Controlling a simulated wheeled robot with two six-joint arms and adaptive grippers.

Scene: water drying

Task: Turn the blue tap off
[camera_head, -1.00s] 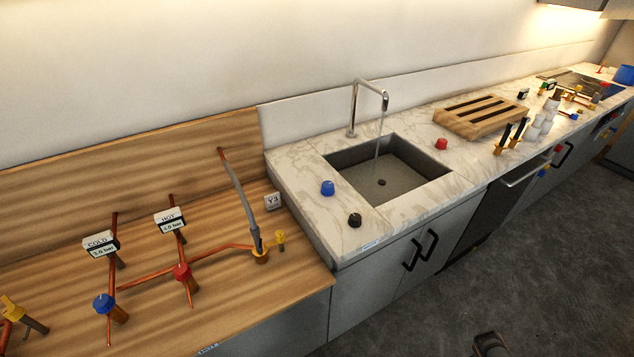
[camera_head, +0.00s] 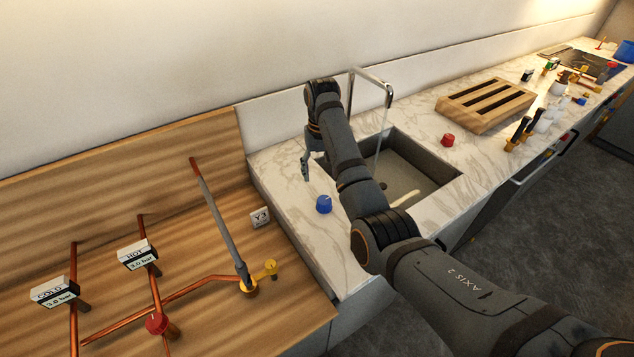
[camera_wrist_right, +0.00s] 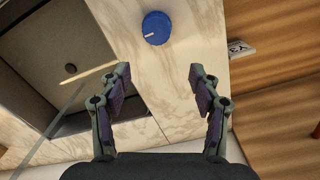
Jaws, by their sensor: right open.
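The blue tap knob (camera_head: 323,204) sits on the marble counter, left of the sink. It also shows in the right wrist view, top centre (camera_wrist_right: 156,28), with a pale mark on its top. My right gripper (camera_head: 305,176) is above the counter, behind the blue knob in the head view. In the right wrist view its two fingers (camera_wrist_right: 160,78) are spread and empty, with the blue knob beyond their tips and not touched. Water runs from the faucet (camera_head: 372,78) into the sink (camera_head: 440,165). My left gripper is out of view.
A red knob (camera_head: 448,140) and a wooden rack (camera_head: 486,104) stand right of the sink. A pale strip (camera_head: 406,199) lies at the sink's front. A wooden bench (camera_head: 200,255) with copper pipes, a red valve (camera_head: 156,322) and a yellow valve (camera_head: 270,266) is at left.

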